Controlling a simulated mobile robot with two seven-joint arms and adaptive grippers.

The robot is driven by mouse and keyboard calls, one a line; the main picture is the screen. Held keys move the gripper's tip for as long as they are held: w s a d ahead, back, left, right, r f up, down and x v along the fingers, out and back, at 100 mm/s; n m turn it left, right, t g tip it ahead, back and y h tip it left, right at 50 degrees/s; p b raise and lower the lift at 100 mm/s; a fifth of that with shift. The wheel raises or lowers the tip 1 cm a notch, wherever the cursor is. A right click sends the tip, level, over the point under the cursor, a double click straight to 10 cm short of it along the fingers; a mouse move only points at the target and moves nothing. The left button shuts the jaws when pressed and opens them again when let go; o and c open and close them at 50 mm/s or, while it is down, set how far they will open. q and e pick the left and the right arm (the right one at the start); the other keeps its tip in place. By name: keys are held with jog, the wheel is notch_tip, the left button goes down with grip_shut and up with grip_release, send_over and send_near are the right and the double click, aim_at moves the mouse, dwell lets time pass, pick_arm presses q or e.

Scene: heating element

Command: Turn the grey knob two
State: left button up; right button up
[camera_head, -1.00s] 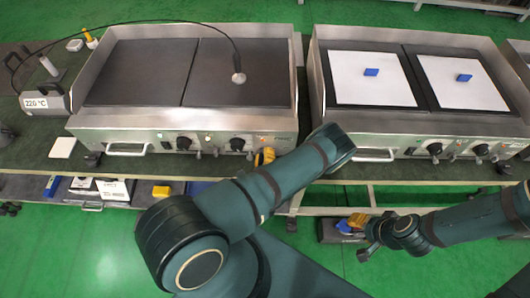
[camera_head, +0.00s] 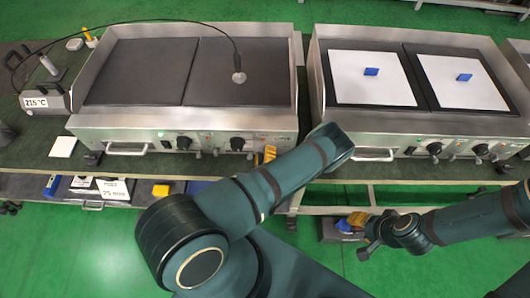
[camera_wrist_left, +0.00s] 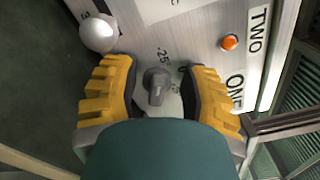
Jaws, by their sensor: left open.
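In the left wrist view, a grey knob (camera_wrist_left: 157,86) sits on the metal panel with the numbers "25" close by. My left gripper (camera_wrist_left: 159,76) is open, with one yellow finger on each side of the knob and a visible gap to both. In the head view, my left forearm hides most of this gripper; only a bit of yellow finger (camera_head: 268,153) shows at the front of the left griddle (camera_head: 195,128). My right gripper (camera_head: 362,228) hangs low in front of the right griddle, too small to read.
The wrist view shows a round pale knob (camera_wrist_left: 99,32), an orange light (camera_wrist_left: 229,42) and "TWO" (camera_wrist_left: 257,31) and "ONE" labels. Dark knobs (camera_head: 184,143) line the left griddle's front. A thermometer box (camera_head: 44,102) reads about 215 °C. White sheets with blue blocks lie on the right griddle (camera_head: 420,126).

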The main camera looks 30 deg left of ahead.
pick_arm(q)
jog(key=v, duration=1.2)
jog(key=shift+w+f, duration=0.1)
